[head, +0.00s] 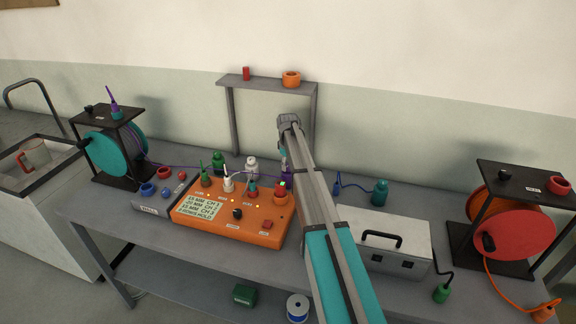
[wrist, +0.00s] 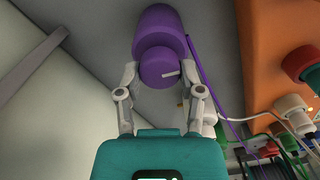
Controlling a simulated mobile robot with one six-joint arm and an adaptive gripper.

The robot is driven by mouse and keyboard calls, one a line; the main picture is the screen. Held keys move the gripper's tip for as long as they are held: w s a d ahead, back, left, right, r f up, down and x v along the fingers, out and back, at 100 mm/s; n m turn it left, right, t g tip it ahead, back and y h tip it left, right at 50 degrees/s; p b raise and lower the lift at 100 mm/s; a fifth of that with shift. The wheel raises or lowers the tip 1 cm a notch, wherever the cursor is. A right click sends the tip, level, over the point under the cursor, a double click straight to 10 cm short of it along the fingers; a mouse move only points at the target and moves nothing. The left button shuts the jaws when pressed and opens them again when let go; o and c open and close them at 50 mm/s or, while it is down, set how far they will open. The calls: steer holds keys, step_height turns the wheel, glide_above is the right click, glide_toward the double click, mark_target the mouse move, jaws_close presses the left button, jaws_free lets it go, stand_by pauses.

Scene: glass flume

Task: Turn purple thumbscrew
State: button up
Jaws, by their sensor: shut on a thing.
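The purple thumbscrew (wrist: 155,68) shows in the wrist view as a short round knob with a white line on its face. It sits against a wider purple cylinder (wrist: 160,25). My gripper (wrist: 160,72) is shut on the knob, with one finger at each side. In the head view only a small bit of purple (head: 286,170) shows beside my arm, which hides the rest and the fingers. A purple cable (wrist: 205,75) runs close by on the right in the wrist view.
The orange control box (head: 235,215) stands just left of my arm, with several coloured plugs along its back. A grey case (head: 395,250) stands to the right. A grey shelf stand (head: 265,84) rises behind. Cable reels stand at both ends of the bench.

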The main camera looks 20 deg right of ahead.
steer(key=m, duration=0.6)
steer(key=shift+m, duration=0.4)
stand_by(0.3)
steer(key=o, duration=1.2)
steer(key=shift+c, duration=0.2)
steer(key=shift+n, duration=0.3)
